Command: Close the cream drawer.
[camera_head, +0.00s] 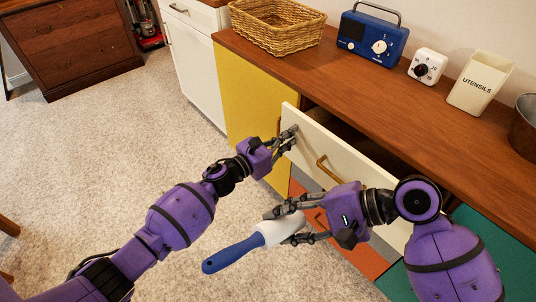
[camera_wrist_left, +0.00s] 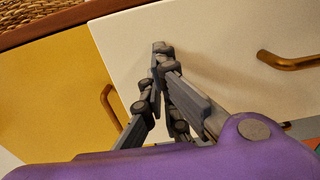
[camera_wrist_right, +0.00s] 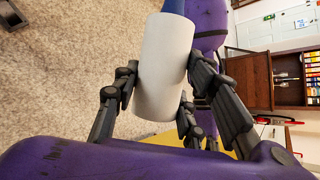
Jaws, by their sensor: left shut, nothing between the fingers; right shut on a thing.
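The cream drawer (camera_head: 316,147) stands partly open in the wooden-topped cabinet, with a dark gap behind its front. Its brass handle (camera_head: 327,170) is near the middle of the front; it also shows in the left wrist view (camera_wrist_left: 288,61). My left gripper (camera_head: 292,133) is shut and empty, its fingertips at the left part of the drawer front; in the left wrist view its tips (camera_wrist_left: 160,50) seem to touch the cream face. My right gripper (camera_head: 290,222) is shut on a lint roller (camera_head: 232,254) with a blue handle and white roll, held in front of the cabinet.
A yellow cabinet door (camera_head: 245,105) is left of the drawer. On the wooden top (camera_head: 335,90) stand a wicker basket (camera_head: 275,30), a blue radio (camera_head: 372,35), a white timer (camera_head: 427,66) and a utensils holder (camera_head: 480,85). The carpet (camera_head: 130,130) at left is clear.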

